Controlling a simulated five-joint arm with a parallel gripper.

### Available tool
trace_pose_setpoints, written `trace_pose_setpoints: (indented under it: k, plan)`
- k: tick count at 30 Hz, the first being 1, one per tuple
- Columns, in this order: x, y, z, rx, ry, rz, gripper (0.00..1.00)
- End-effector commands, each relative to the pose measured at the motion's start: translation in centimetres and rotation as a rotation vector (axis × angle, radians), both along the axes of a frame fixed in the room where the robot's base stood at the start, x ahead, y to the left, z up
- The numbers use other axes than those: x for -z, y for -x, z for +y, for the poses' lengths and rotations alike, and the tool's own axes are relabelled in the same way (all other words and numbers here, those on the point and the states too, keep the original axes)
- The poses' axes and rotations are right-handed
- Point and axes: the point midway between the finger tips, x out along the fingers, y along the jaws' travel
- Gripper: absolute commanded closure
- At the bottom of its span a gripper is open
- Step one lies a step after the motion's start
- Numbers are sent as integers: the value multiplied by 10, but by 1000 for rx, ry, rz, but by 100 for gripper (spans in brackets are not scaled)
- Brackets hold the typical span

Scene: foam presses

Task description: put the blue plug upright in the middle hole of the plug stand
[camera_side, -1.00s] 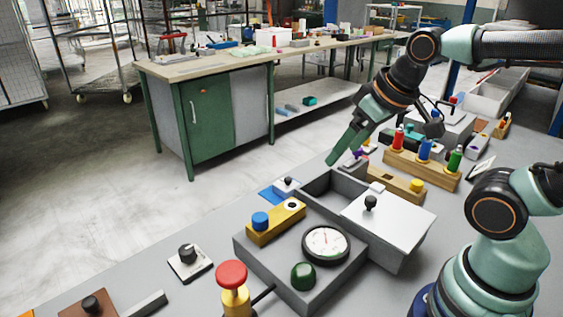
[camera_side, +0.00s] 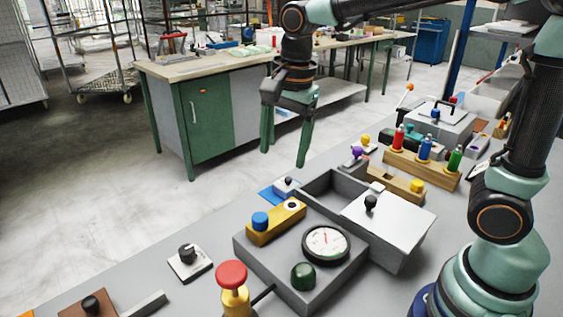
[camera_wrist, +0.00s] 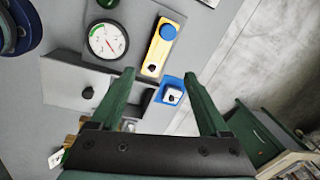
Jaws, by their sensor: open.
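The blue plug (camera_side: 425,149) stands upright in the middle of the wooden plug stand (camera_side: 443,177), at the right in the side view. A red plug (camera_side: 398,138) stands to its left and a green plug (camera_side: 455,159) to its right. Its foot is hidden in the stand. My gripper (camera_side: 283,158) is open and empty, pointing down in the air well to the left of the stand. In the wrist view my gripper (camera_wrist: 159,74) shows its two fingers apart with nothing held; the blue plug cannot be made out there.
A grey box with a gauge (camera_side: 326,244), a green button and a lid (camera_side: 385,221) fills the front middle. A yellow block (camera_side: 276,226) with a blue knob sits on it. A wooden block with a yellow peg (camera_side: 416,185) stands before the stand. A red-topped post (camera_side: 232,275) rises in front.

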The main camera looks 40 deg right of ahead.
Motion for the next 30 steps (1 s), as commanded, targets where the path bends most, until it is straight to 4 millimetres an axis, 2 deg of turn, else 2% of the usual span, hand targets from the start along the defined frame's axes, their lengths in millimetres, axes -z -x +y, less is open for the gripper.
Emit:
trace_pose_setpoints:
  k: [1,6,10,14,24,30]
  plan:
    - [6,-6,9,80,-5,32,21]
    - [18,-20,30,341,-9,104,21]
    - [24,-24,39,455,-4,130,21]
    - [32,-25,41,495,-1,141,21]
    - [84,-25,41,496,0,141,21]
    - [97,-26,41,495,-2,138,21]
